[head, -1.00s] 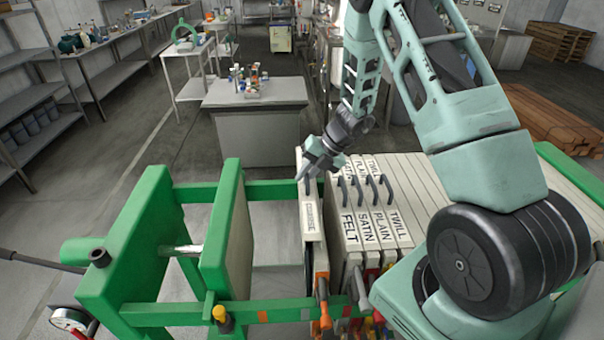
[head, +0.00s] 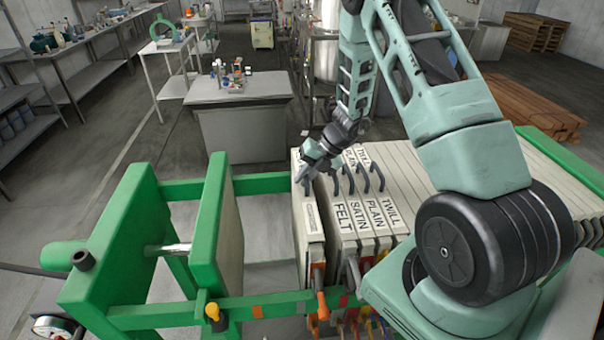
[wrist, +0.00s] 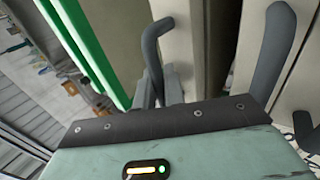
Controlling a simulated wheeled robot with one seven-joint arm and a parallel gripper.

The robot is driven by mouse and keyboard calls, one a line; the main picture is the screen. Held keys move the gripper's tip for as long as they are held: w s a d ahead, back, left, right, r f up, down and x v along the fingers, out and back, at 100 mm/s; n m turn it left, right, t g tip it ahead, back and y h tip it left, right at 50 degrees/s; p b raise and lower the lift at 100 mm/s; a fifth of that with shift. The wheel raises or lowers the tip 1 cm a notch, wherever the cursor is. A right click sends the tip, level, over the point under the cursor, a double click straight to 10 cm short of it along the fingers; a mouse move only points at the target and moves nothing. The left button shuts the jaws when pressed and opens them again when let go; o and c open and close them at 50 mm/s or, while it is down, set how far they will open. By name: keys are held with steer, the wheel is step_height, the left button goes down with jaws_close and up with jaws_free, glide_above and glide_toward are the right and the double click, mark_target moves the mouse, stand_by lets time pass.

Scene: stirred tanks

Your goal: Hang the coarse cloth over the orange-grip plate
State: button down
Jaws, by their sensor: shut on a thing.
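The leftmost pale plate (head: 312,248) stands upright at the left end of a row, with an orange grip (head: 321,304) at its near end. A white label (head: 311,218) on its top edge is hard to read now. My gripper (head: 306,176) is at the far end of this plate, shut on its dark curved handle. In the wrist view my fingers (wrist: 163,92) close around the foot of that handle (wrist: 152,48). I cannot make out a separate loose coarse cloth.
Plates labelled FELT (head: 343,215), SATIN, PLAIN and TWILL stand close on the right, with dark handles. A green press plate (head: 212,225) stands on the left, with an open gap before the held plate. Green rails (head: 265,187) run across.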

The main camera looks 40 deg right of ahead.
steer(key=shift+w, duration=0.1)
steer(key=c, duration=1.4)
jaws_free()
steer(key=shift+r, duration=0.1)
steer(key=b+v, duration=0.3)
steer(key=v, duration=1.4)
steer(key=shift+d+r, duration=0.1)
steer(key=shift+d, duration=0.05)
